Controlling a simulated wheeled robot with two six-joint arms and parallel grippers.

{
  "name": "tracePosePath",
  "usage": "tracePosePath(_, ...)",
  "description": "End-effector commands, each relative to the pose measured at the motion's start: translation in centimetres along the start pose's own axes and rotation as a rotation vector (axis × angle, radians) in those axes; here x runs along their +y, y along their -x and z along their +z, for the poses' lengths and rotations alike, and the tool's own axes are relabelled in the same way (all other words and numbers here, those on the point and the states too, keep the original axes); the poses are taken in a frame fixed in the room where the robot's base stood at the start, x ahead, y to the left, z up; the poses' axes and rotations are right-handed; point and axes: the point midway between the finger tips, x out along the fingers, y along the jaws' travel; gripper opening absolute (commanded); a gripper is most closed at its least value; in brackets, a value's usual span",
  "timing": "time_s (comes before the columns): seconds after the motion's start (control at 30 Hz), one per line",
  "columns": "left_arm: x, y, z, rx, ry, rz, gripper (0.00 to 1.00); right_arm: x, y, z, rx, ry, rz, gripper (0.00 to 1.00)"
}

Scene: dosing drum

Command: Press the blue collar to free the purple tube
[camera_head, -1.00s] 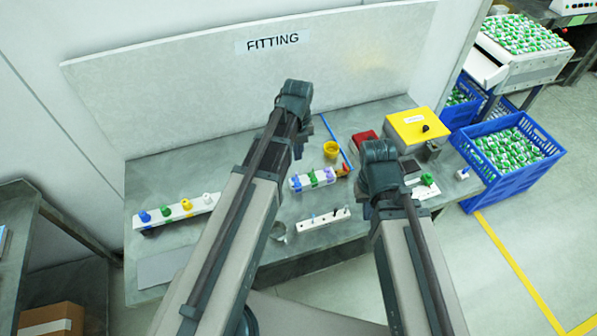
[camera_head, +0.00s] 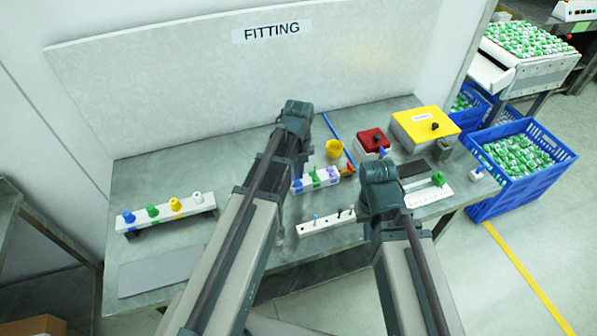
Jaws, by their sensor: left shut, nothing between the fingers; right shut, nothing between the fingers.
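A small white block (camera_head: 322,182) on the bench carries a blue fitting (camera_head: 297,186), a green one (camera_head: 314,177) and a purple one (camera_head: 333,174). It is partly hidden behind my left arm. The blue collar and purple tube are too small to tell apart in detail. My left gripper (camera_head: 303,163) is shut and empty, just left of and above the block, largely hidden by its own wrist. My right gripper (camera_head: 369,216) is shut and empty to the right of the block; its fingertips are mostly hidden under the wrist.
A white rack (camera_head: 182,217) with coloured knobs stands at the left. A white strip with pins (camera_head: 318,226) lies in front. Behind are a yellow cup (camera_head: 334,150), red box (camera_head: 372,140) and yellow box (camera_head: 405,121). The bench's left middle is clear.

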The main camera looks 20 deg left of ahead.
Motion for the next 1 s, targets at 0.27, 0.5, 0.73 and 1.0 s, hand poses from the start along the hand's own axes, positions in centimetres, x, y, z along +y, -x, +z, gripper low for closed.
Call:
tracePosePath(0.27,0.0,-2.9,0.0,0.0,0.0,0.0,0.0,-0.3,-2.8,-0.2,0.0,0.0,0.0,0.0)
tracePosePath(0.5,0.0,-2.7,0.0,0.0,0.0,0.0,0.0,-0.3,-2.7,-0.2,0.0,0.0,0.0,0.0)
tracePosePath(0.73,0.0,-3.5,0.0,0.0,0.0,0.0,0.0,-0.3,-3.5,-0.2,0.0,0.0,0.0,0.0)
tracePosePath(1.0,0.1,-4.6,-0.2,0.004,0.0,0.001,0.0,-0.4,-4.6,-0.3,0.0,0.0,0.0,0.0)
